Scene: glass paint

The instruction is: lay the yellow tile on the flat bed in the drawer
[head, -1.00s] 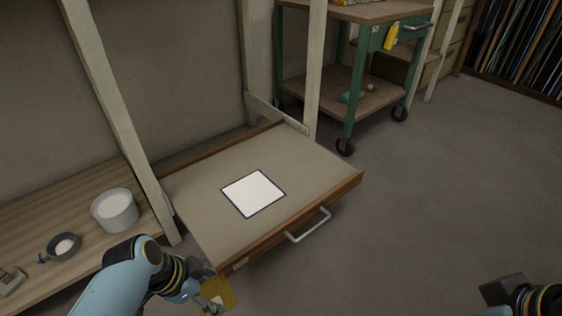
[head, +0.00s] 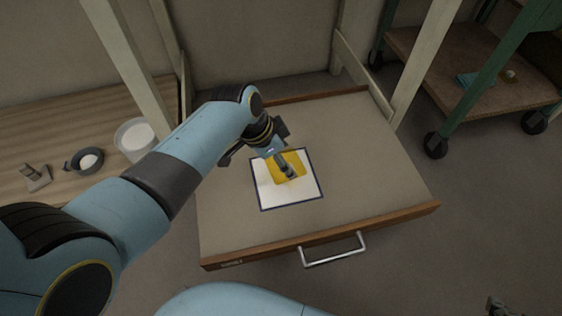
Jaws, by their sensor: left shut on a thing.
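The yellow tile (head: 300,163) is in my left gripper (head: 287,170), over the upper part of a white square with a dark blue border (head: 290,196). This square lies on the flat grey bed (head: 360,150) of the open drawer. The tile looks close to the square, but I cannot tell whether it touches. My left gripper is shut on the tile and its fingers hide part of it. A small part of my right gripper (head: 497,306) shows at the bottom right edge; its fingers are not clear.
The drawer has a wooden front (head: 405,219) with a metal handle (head: 334,250). A wooden shelf on the left holds a white tub (head: 135,136) and a small dark dish (head: 87,161). Pale posts stand at both sides; a green trolley (head: 475,70) is at the right.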

